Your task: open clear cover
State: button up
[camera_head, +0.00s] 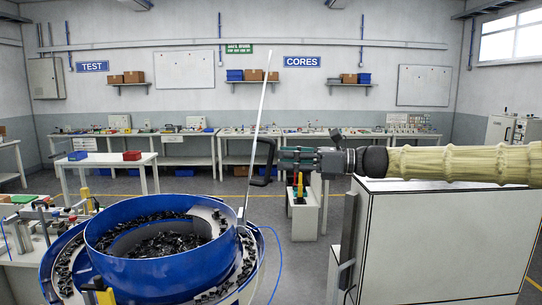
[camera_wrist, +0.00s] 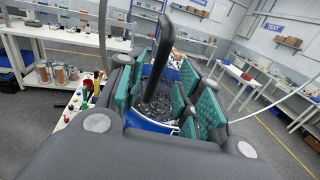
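The clear cover (camera_head: 258,120) stands steeply upright at the right side of the blue bowl (camera_head: 160,278), seen almost edge-on as a thin pale line leaning right at its top. Its black handle (camera_head: 272,160) sticks out to the right, towards my gripper (camera_head: 284,158). My gripper reaches in from the right, level with the handle and very close to it. In the wrist view, the teal finger pads stand apart, and the dark handle (camera_wrist: 163,50) appears in the gap between them. Whether a pad touches the handle cannot be told.
Dark small parts (camera_head: 165,242) fill the bowl. A white cabinet (camera_head: 440,245) stands below my arm at the right. A workbench (camera_head: 25,250) with fixtures is at the left. A small white stand (camera_head: 304,222) stands behind the gripper. Open floor lies beyond the bowl.

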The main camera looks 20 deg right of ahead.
aim_at(270, 158)
jog(key=shift+p+x, duration=0.5)
jog(key=shift+x, duration=1.95)
grip_shut()
